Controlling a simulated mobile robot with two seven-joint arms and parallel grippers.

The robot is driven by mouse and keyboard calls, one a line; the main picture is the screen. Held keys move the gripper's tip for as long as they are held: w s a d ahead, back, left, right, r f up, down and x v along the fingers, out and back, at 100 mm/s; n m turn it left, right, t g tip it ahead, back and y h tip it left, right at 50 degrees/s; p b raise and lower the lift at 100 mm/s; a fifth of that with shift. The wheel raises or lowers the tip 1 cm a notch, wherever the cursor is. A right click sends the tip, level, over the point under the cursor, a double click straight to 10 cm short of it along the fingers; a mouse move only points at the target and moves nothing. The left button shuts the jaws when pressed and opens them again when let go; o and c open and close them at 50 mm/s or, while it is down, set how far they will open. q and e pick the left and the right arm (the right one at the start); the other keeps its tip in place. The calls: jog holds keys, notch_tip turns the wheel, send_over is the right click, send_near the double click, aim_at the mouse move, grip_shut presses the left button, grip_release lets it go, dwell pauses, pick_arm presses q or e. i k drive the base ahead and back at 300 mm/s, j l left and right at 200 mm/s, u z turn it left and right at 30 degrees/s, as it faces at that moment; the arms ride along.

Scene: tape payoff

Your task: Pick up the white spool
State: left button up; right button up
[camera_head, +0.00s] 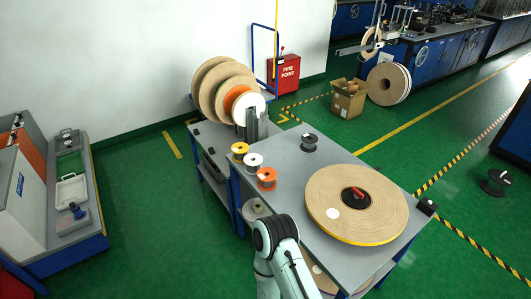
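The white spool (253,162) stands on the grey table top near its left edge. A yellow spool (239,151) is just behind it, and an orange spool (266,178) is just in front of it. A black spool (309,142) stands farther right near the back edge. One of my arms rises at the bottom centre, in front of the table's near-left edge. I cannot tell from the picture which arm it is. Neither gripper shows in this view.
A large tan reel (357,204) with a red-handled hub covers much of the table's right part. Large discs stand upright on a rack (227,92) behind. A cardboard box (347,98) sits on the floor. Clear table top lies between the small spools and the reel.

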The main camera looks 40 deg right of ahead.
aim_at(253, 164)
jog(key=i+j+z, duration=0.1)
jog(key=i+z, duration=0.2)
jog(key=i, duration=1.3)
jog(key=i+u, duration=0.1)
jog(key=i, duration=0.35)
jog(key=i+l+u, duration=0.1)
jog(key=i, duration=0.35)
jog(key=i+l+u, duration=0.15)
jog(key=i, duration=0.3)
jog(key=u, duration=7.05)
